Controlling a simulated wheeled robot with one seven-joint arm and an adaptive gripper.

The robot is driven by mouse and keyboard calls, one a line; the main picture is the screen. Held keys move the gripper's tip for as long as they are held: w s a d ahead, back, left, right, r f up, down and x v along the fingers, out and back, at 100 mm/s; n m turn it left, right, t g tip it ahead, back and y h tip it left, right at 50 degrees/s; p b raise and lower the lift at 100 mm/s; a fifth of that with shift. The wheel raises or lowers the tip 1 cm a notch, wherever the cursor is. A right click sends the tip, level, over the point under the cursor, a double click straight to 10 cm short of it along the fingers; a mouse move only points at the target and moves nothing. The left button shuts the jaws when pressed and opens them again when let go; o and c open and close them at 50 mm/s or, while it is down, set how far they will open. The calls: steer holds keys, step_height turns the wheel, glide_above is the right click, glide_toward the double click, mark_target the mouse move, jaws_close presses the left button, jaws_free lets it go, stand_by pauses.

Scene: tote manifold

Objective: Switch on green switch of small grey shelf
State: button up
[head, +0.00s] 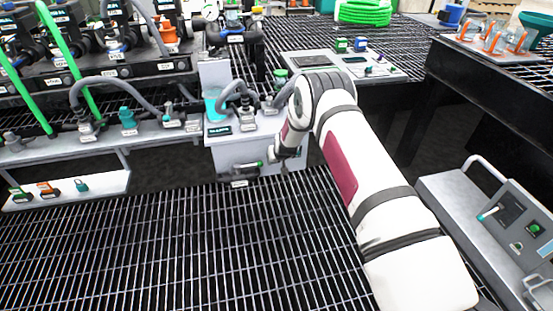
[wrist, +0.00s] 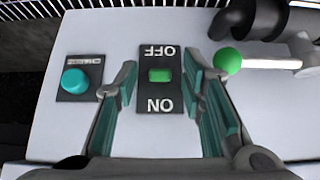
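In the wrist view, the green switch (wrist: 160,75) is a small green rocker on a black plate. The plate reads OFF at the top and ON at the bottom, both upside down. My gripper (wrist: 160,80) is open, its teal-lined fingers on either side of the plate with nothing between them. I cannot tell its height above the switch. The pale grey panel (wrist: 60,130) carries the switch. In the head view, my arm reaches to a small grey shelf (head: 228,155); its end hides part of it, and the switch cannot be made out.
In the wrist view, a teal button (wrist: 75,81) is left of the switch and a green ball handle (wrist: 228,61) on a pale rod is to the right, close to the right finger. In the head view, grey hoses (head: 115,80) stand at left and a control box (head: 515,222) at right.

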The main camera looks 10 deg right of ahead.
steer(key=shift+r, duration=0.1)
steer(key=v, duration=1.2)
